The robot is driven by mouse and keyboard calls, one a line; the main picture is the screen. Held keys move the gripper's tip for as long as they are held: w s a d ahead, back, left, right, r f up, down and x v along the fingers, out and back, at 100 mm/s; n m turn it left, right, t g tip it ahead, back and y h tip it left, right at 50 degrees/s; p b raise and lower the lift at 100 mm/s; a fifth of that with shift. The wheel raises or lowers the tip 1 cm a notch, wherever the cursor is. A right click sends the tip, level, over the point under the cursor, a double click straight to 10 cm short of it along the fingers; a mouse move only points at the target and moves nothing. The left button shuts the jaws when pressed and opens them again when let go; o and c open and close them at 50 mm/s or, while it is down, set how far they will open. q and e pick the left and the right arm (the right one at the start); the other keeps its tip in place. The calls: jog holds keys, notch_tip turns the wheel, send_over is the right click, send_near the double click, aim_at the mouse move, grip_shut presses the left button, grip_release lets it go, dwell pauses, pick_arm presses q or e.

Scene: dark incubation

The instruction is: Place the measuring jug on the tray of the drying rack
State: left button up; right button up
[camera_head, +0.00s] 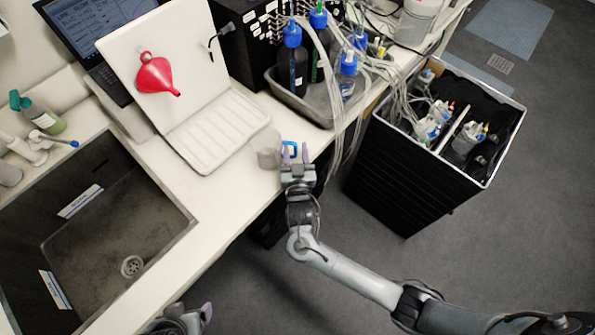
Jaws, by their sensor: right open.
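The clear measuring jug (267,149) stands on the white bench near its front edge. Its blue handle (291,146) is on its right side. My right gripper (295,153) is open, with its two purple fingertips at the handle. I cannot tell whether they touch it. The drying rack (158,52) is a white upright board, left of the jug. Its white ribbed tray (217,131) lies at the board's foot and is empty. My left gripper (192,316) is only partly visible at the bottom edge, away from the bench objects, and its opening is unclear.
A red funnel (155,75) hangs on the rack board. A grey tray (305,108) with blue-capped bottles and loose tubing is behind the jug. A sink (105,235) is at the left. A black bin (400,170) stands on the floor at the right.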

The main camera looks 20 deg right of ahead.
jog(key=s+f+n+g+y+b, duration=0.1)
jog(key=s+g, duration=0.4)
jog(key=s, duration=0.5)
jog(key=s+d+f+n+g+y+b, duration=0.1)
jog(key=s+f+g+y, duration=0.3)
jog(key=s, duration=0.7)
jog(key=shift+f+n+g+y, duration=0.4)
jog(key=shift+f+n+y, duration=0.05)
jog(key=shift+n+y, duration=0.45)
jog(key=s+d+g, duration=0.1)
jog(key=s, duration=0.2)
jog(key=s+d+n+g, duration=0.1)
jog(key=s, duration=0.2)
jog(key=s+d+r+g+h, duration=0.1)
jog(key=s+d, duration=0.1)
jog(key=s, duration=0.1)
jog(key=shift+n+g, duration=0.4)
jog(key=c, duration=0.3)
jog(key=shift+w, duration=0.1)
